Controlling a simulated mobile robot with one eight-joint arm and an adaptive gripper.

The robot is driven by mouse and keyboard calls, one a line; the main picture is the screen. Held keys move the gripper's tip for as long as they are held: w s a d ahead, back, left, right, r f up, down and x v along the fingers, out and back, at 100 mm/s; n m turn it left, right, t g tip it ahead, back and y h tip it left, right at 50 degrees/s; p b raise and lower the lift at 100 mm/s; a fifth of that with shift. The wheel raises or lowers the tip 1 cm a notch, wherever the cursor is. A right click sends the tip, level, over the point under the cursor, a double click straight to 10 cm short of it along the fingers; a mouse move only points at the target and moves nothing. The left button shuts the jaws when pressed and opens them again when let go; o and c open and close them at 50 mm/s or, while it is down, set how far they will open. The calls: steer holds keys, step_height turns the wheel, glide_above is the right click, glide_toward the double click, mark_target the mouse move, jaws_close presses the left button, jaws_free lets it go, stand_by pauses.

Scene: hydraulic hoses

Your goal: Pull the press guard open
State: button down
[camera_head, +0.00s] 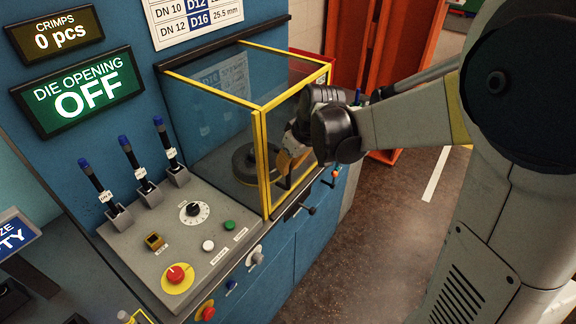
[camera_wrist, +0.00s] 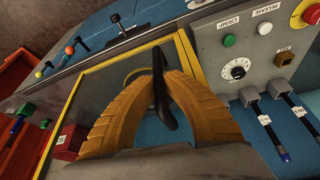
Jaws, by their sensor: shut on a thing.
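The press guard (camera_head: 262,160) is a clear box with yellow edges over the dark round die of the press (camera_head: 245,165). Its front appears closed or nearly so against the press. My gripper (camera_head: 292,158) is at the guard's front side, reaching in from the right. In the wrist view, the orange ribbed fingers of my gripper (camera_wrist: 160,80) are shut on the guard's black handle (camera_wrist: 160,106), one finger on each side. The guard's yellow frame (camera_wrist: 189,55) shows around them. The handle is mostly hidden by my gripper in the head view.
The control panel (camera_head: 215,230) with its red stop button (camera_head: 176,274) and blue-topped levers (camera_head: 129,158) is left of the guard. A black knob (camera_head: 310,209) sticks out below the guard. An orange cabinet (camera_head: 385,45) stands behind. The floor (camera_head: 360,235) in front is clear.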

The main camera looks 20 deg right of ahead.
steer(key=w+d, duration=0.7)
steer(key=d, duration=0.3)
steer(key=w+d, duration=0.8)
steer(key=d, duration=0.2)
steer(key=shift+d, duration=0.4)
steer(key=shift+w, duration=0.1)
steer(key=c, duration=1.4)
jaws_free()
steer(key=v, duration=1.2)
